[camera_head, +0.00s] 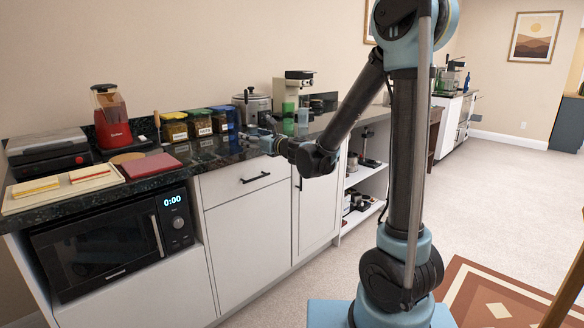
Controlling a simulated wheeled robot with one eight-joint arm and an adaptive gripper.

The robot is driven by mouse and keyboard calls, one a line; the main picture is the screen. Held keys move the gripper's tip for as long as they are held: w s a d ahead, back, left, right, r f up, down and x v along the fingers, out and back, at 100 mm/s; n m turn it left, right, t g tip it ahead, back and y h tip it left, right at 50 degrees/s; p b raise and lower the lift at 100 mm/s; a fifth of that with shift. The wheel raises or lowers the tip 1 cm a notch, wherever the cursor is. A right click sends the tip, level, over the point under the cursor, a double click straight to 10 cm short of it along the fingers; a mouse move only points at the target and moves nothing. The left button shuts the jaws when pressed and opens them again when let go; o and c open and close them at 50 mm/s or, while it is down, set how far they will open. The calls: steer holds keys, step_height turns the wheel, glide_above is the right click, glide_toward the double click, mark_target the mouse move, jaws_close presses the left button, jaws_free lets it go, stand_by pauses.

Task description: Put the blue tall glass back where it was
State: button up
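My gripper (246,135) is low over the front part of the dark countertop (205,152), left of the coffee machine. It is small and dark here, and I cannot tell how its fingers stand or whether anything is between them. A pale blue translucent shape (303,117), which looks like the blue tall glass, stands upright on the counter in front of the coffee machine. It is to the right of and beyond my gripper, apart from it. A green translucent glass (288,108) shows just left of it.
A coffee machine (298,84), a silver cooker (252,106) and several lidded containers (199,122) line the wall. Bare counter lies before the containers.

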steer(key=s+d+f+n+g+h, duration=0.3)
steer(key=s+d+f+n, duration=0.3)
steer(key=s+d, duration=0.5)
steer(key=s+d+f+n+g+h, duration=0.3)
steer(key=s+d+f+n+h, duration=0.3)
steer(key=s+d+n, duration=0.5)
steer(key=s+d+f+n+g+h, duration=0.3)
steer(key=s+d+f+n, duration=0.5)
steer(key=d, duration=1.2)
steer(key=s+n+h, duration=0.1)
steer(key=s, duration=0.3)
steer(key=shift+s+d+h, duration=0.15)
steer(key=shift+d+h, duration=0.2)
steer(key=shift+h, duration=0.05)
steer(key=shift+w+f+g, duration=0.15)
steer(key=shift+w+g, duration=0.15)
steer(key=shift+w, duration=0.15)
